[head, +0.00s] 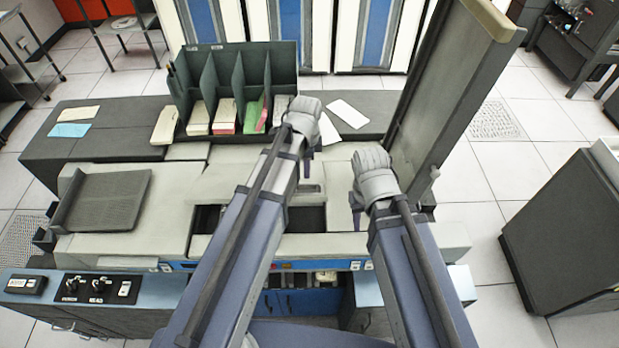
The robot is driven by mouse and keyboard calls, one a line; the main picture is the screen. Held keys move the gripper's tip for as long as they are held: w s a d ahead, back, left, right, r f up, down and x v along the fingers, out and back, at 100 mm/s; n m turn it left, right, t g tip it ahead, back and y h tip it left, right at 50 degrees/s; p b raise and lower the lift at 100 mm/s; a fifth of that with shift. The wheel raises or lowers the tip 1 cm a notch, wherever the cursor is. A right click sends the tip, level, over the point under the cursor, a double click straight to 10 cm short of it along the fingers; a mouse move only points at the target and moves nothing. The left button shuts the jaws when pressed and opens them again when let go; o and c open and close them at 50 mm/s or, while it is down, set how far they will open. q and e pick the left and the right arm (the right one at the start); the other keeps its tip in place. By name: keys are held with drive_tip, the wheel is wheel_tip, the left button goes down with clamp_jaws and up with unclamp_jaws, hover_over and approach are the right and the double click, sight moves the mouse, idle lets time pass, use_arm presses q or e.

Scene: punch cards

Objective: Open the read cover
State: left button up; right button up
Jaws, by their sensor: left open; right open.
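A tall grey panel with a pale top edge (445,95) stands upright, slightly tilted, at the right end of the card machine (130,225). It looks like the read cover standing raised, though its hinge is partly hidden by my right arm. Dark openings (300,218) show in the machine's top. My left gripper (303,135) is above the back of the machine, in front of the card rack and apart from the panel. My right gripper (366,195) is over the machine's right part, just left of the panel's lower end. Both are open; their fingertips are mostly hidden.
A dark green rack (235,75) with card stacks stands behind the machine. Loose cards (347,113) lie on the dark rear surface. A grey hopper tray (103,197) is at the left. A dark cabinet (570,235) stands at the right, with clear floor between.

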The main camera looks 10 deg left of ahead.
sight(307, 184)
use_arm(q)
drive_tip(key=f+b, duration=0.4)
drive_tip(key=f, duration=0.1)
drive_tip(key=f+b, duration=0.2)
drive_tip(key=b, duration=0.1)
drive_tip(key=shift+w+a+f, duration=0.1)
drive_tip(key=shift+w+f, duration=0.15)
drive_tip(key=shift+w, duration=0.05)
drive_tip(key=shift+r, duration=0.1)
clamp_jaws()
idle(1.1)
